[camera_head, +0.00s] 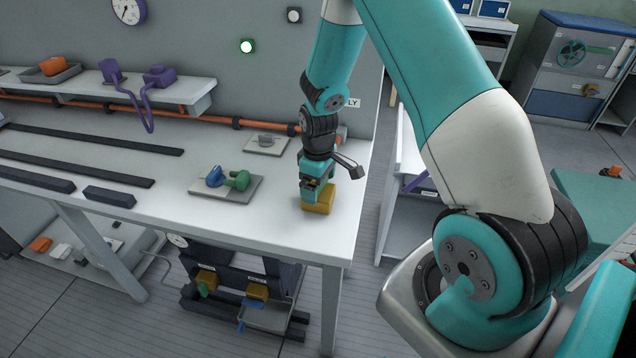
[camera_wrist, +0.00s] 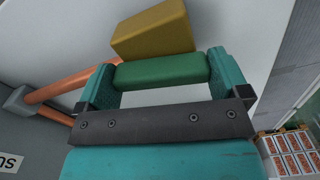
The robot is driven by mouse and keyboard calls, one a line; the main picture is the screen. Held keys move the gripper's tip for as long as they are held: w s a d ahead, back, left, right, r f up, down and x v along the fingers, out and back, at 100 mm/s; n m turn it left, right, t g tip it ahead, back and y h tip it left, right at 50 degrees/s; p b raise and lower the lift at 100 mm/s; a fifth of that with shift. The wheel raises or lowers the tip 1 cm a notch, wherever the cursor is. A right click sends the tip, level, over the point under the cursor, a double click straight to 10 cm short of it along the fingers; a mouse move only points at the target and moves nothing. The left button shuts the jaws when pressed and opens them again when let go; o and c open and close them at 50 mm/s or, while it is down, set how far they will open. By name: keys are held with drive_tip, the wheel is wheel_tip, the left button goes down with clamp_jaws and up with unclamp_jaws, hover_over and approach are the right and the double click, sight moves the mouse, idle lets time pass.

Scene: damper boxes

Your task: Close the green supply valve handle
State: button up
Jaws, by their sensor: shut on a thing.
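The green handle (camera_wrist: 163,71) lies as a short bar between the two teal fingers of my gripper (camera_wrist: 160,80) in the wrist view. The gripper is shut on it, with a finger at each end. A yellow block (camera_wrist: 152,32) is just beyond the green bar; I cannot tell how the two are joined. In the head view my gripper (camera_head: 317,186) points down at the table's right end, right above the yellow block (camera_head: 317,205). The green handle is mostly hidden there by the fingers.
A grey plate (camera_head: 208,192) with a blue and a green part lies to the left on the white table (camera_head: 285,225). A small grey plate (camera_head: 266,146) sits behind. An orange pipe (camera_head: 200,115) runs along the wall. The table's right edge is close to my gripper.

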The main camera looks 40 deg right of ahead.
drive_tip(key=m, duration=0.4)
drive_tip(key=shift+m, duration=0.3)
drive_tip(key=m, duration=0.3)
drive_tip(key=shift+m, duration=0.4)
drive_tip(key=m, duration=0.3)
drive_tip(key=shift+s+m, duration=0.1)
drive_tip(key=shift+m, duration=1.9)
drive_tip(key=o, duration=0.5)
drive_tip(key=shift+o, duration=0.3)
